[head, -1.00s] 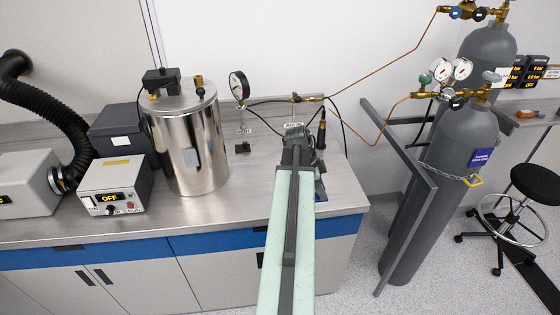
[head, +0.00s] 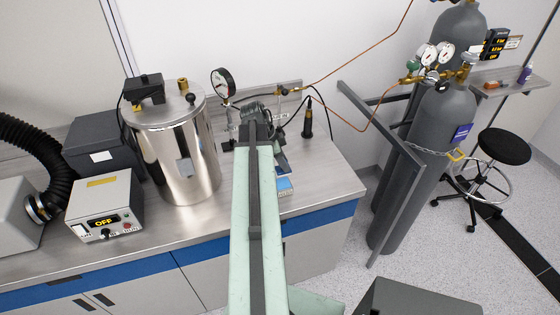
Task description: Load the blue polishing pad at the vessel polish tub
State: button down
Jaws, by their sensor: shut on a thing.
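My gripper (head: 257,110) is at the far end of my pale green arm, over the back of the steel counter. Its dark wrist shows from behind and hides most of the jaws. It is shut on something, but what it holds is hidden. A small tray-like thing with blue and white on it (head: 285,185) lies on the counter just right of my arm, partly covered by it. It may be the polish tub; I cannot tell whether the blue is a pad. The shiny steel vessel (head: 180,150) stands upright left of my gripper.
A black upright tool (head: 307,120) with a cable is right of my gripper. A power box reading OFF (head: 104,205) is at left. Grey gas cylinders (head: 435,130) and a frame (head: 400,150) stand right of the counter.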

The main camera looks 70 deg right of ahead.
aim_at(280, 169)
notch_tip(280, 169, down, 5)
jog(key=b, duration=0.4)
jog(key=shift+w+a, duration=0.1)
jog(key=shift+f+b, duration=0.45)
jog(key=shift+b, duration=0.2)
dwell(1.5)
notch_tip(280, 169, up, 7)
jog(key=p, duration=0.7)
jog(key=shift+r, duration=0.1)
jog(key=shift+f, duration=0.2)
